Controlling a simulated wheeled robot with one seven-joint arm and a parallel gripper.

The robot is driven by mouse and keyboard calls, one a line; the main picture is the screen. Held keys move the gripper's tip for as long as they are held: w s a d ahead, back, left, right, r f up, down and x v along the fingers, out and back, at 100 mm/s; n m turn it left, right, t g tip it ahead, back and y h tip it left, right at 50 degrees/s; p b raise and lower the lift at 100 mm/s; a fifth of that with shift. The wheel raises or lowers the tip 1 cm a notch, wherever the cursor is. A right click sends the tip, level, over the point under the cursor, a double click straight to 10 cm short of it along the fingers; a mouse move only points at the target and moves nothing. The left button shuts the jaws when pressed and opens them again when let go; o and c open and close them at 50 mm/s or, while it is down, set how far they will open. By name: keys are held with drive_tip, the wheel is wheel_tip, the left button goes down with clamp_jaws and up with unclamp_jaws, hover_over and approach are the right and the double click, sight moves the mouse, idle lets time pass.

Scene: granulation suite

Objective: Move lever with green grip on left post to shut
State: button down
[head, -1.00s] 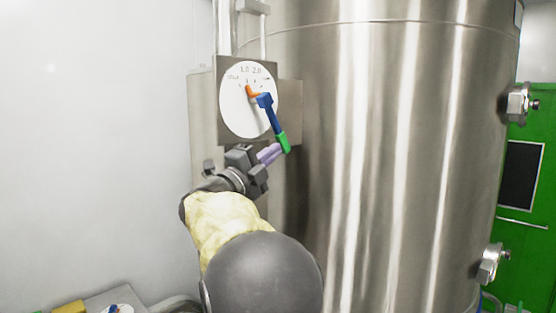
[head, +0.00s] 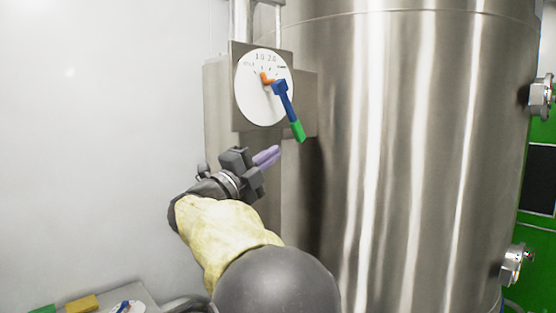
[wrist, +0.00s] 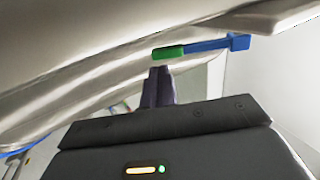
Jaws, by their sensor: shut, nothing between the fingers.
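The lever is a blue arm (head: 285,103) with a green grip (head: 298,131) at its lower end. The lever slants down and to the right. My gripper (head: 268,157) is shut and empty, its purple fingers below and left of the green grip with a visible gap. In the wrist view the green grip (wrist: 168,52) lies just beyond the fingertips (wrist: 160,70), and the blue arm runs right from it.
A large shiny steel tank (head: 420,150) fills the right side, close beside the dial plate (head: 305,105). A white wall (head: 110,130) is at left. A second panel (head: 140,297) with a small dial and green and yellow pieces sits at lower left.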

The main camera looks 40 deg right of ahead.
drive_tip(key=f+b+v, duration=0.1)
drive_tip(key=b+v, duration=0.2)
drive_tip(key=v, duration=0.5)
drive_tip(key=shift+b, duration=0.35)
